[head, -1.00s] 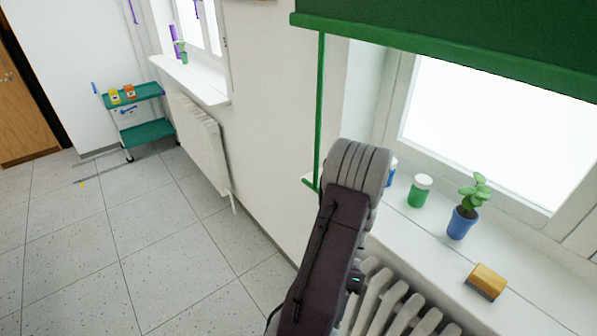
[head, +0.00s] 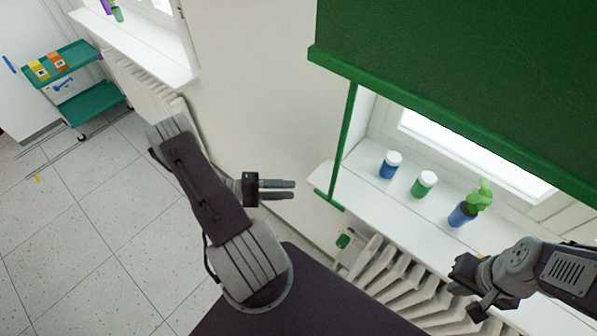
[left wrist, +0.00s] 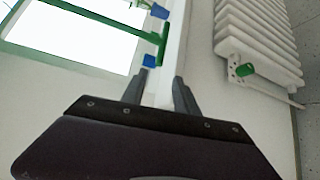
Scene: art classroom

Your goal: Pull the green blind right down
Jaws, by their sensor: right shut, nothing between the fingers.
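The green blind (head: 450,75) hangs partly down over the window at the right of the head view, with bright glass showing below its bottom bar. A green pull rod (head: 347,140) hangs from its left end to a short green crossbar (head: 330,200) by the sill's end. My left gripper (head: 294,189) is open and empty, left of the crossbar, its fingers pointing toward it with a gap between. In the left wrist view the crossbar (left wrist: 163,45) is ahead of the open fingers (left wrist: 160,80), not between them. My right gripper (head: 467,290) is shut and empty over the radiator.
The white sill (head: 400,205) holds a blue jar (head: 390,167), a green jar (head: 423,186) and a plant in a blue pot (head: 461,215). A radiator (head: 390,270) stands below. A green trolley (head: 90,103) is far left. Floor at left is open.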

